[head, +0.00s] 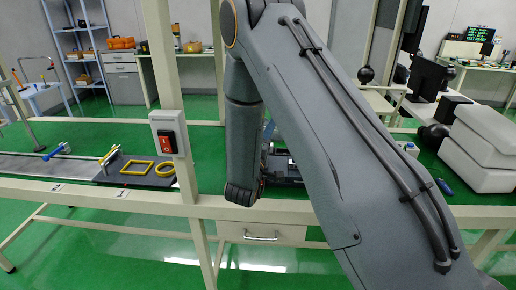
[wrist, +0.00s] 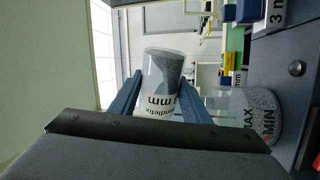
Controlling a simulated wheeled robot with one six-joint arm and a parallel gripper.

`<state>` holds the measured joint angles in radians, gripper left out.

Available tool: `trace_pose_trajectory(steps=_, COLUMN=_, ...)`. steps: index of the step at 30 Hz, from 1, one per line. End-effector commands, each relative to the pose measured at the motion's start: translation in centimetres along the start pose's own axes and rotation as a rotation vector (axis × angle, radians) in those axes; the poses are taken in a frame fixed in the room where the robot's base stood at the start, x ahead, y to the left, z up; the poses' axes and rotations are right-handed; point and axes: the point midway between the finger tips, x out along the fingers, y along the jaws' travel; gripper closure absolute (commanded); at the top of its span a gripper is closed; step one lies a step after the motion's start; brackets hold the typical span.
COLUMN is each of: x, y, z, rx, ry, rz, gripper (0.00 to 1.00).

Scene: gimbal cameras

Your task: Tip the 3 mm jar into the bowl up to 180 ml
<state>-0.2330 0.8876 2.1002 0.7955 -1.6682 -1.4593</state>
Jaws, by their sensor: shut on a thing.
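In the wrist view my gripper (wrist: 160,82) has its two blue fingers on either side of a clear jar (wrist: 163,62) and is shut on it. The jar holds grey granules. Its label shows upside down and ends in "mm"; the number is not readable. Right of the jar, a clear vessel (wrist: 238,104) marked MAX and MIN holds pale grey granules; it appears to be the bowl. The jar and this vessel look apart. I cannot make out a 180 ml mark or granules falling. In the head view my arm hides the gripper, jar and bowl.
A dark panel (wrist: 288,45) labelled "3 m…" stands at the right in the wrist view. A beam rises beside my arm.

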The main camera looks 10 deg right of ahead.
Motion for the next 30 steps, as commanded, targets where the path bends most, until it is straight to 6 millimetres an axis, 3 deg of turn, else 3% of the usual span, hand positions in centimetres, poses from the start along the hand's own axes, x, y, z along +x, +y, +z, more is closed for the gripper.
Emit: trace_pose_trajectory(steps=30, x=0.0, y=-0.12, z=0.09, rx=-0.051, ry=0.01, rz=0.002, gripper=0.89)
